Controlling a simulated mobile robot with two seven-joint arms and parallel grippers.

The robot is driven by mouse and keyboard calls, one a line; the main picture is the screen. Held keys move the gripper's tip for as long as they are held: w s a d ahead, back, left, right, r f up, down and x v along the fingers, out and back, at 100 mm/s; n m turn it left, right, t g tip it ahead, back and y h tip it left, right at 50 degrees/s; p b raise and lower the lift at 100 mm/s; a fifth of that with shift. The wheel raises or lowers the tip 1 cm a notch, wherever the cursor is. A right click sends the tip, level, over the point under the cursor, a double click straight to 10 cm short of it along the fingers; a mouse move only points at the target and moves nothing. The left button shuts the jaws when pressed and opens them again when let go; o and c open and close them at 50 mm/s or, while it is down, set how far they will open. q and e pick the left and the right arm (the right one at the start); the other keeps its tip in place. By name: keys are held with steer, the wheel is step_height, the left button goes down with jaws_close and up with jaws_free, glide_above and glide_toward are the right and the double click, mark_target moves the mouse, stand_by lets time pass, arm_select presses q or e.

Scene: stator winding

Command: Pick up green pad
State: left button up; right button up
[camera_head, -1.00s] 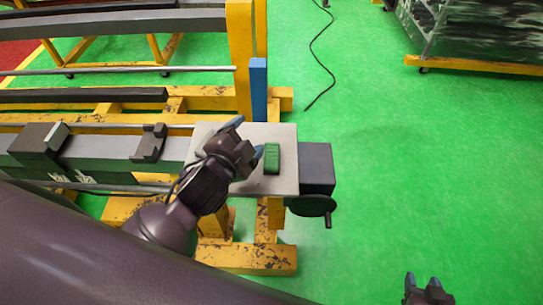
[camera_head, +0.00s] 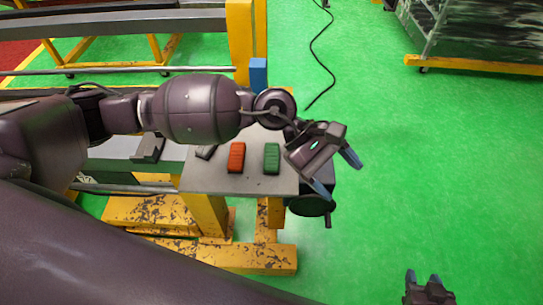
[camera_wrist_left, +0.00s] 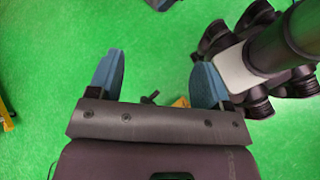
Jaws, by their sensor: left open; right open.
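The green pad (camera_head: 271,158) lies on the grey plate (camera_head: 215,181) at the end of the bench in the head view. My left gripper (camera_head: 337,176) is open and empty, just right of the pad and over the plate's right end. Its blue fingertips point right and down, away from the pad. My right gripper (camera_head: 426,285) is open and empty at the bottom right, well apart from the bench.
A red-orange pad (camera_head: 237,157) lies left of the green pad, with a dark piece (camera_head: 207,151) further left. A blue block (camera_head: 258,76) stands behind, by the yellow post (camera_head: 240,45). A round dark handwheel (camera_head: 310,206) is at the bench end. Green floor is free on the right.

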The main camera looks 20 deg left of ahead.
arm_select(q)
steer(key=w+a+f+m+t+y, duration=0.1)
steer(key=w+a+f+m+y, duration=0.3)
steer(key=a, duration=0.3)
steer(key=r+m+t+y, duration=0.2)
steer(key=t+y, duration=0.1)
steer(key=y, duration=0.4)
glide_above(271, 155)
step_height(271, 155, down, 5)
steer(key=shift+f, duration=0.1)
steer(key=shift+f+p, duration=0.35)
steer(key=shift+f, duration=0.15)
step_height(271, 155, down, 3)
steer(key=shift+f+p, duration=0.2)
steer(key=shift+p, duration=0.15)
steer(key=shift+f, duration=0.5)
steer(key=c, duration=1)
arm_select(e)
steer(key=shift+r, duration=0.8)
